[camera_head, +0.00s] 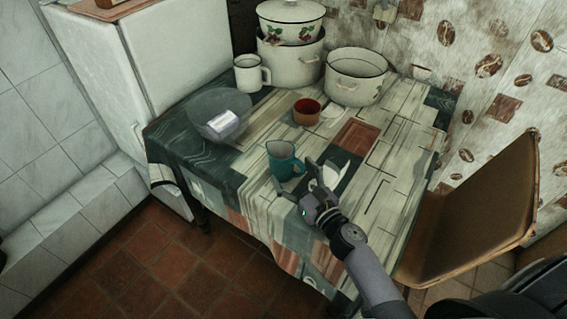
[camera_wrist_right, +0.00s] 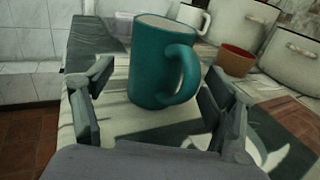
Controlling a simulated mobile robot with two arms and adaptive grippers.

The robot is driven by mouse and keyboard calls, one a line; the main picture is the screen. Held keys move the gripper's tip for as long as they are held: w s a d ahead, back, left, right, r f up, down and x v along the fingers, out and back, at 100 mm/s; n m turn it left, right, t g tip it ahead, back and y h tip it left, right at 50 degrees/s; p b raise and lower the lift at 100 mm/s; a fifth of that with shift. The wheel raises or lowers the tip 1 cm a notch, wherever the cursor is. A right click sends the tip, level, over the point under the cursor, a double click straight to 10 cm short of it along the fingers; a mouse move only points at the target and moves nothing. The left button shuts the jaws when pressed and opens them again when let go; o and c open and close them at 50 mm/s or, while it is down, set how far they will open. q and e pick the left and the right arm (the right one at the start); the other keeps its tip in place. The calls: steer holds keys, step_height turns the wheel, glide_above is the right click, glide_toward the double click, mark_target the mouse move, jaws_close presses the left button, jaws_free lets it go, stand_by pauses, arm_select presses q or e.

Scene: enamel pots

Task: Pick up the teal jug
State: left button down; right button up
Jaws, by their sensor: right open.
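The teal jug (camera_head: 284,161) stands upright near the front edge of the table, its handle toward the right. In the right wrist view the jug (camera_wrist_right: 158,62) is ahead of and between the open fingers, with its handle on the right. My right gripper (camera_head: 298,181) is open and empty, just in front of the jug at the table's front side. In the wrist view the right gripper (camera_wrist_right: 157,105) shows a finger on each side of the jug; I cannot tell whether either touches it. My left gripper is not in view.
A red-brown bowl (camera_head: 307,111) stands behind the jug, with a white mug (camera_head: 251,74) and enamel pots (camera_head: 356,78) farther back. A clear bowl (camera_head: 206,104) is at the left. A white item (camera_head: 333,174) lies right of the jug. A chair (camera_head: 478,207) stands at the right.

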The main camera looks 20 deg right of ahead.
mark_target(288, 169)
steer(key=x, duration=0.5)
steer(key=shift+a, duration=0.15)
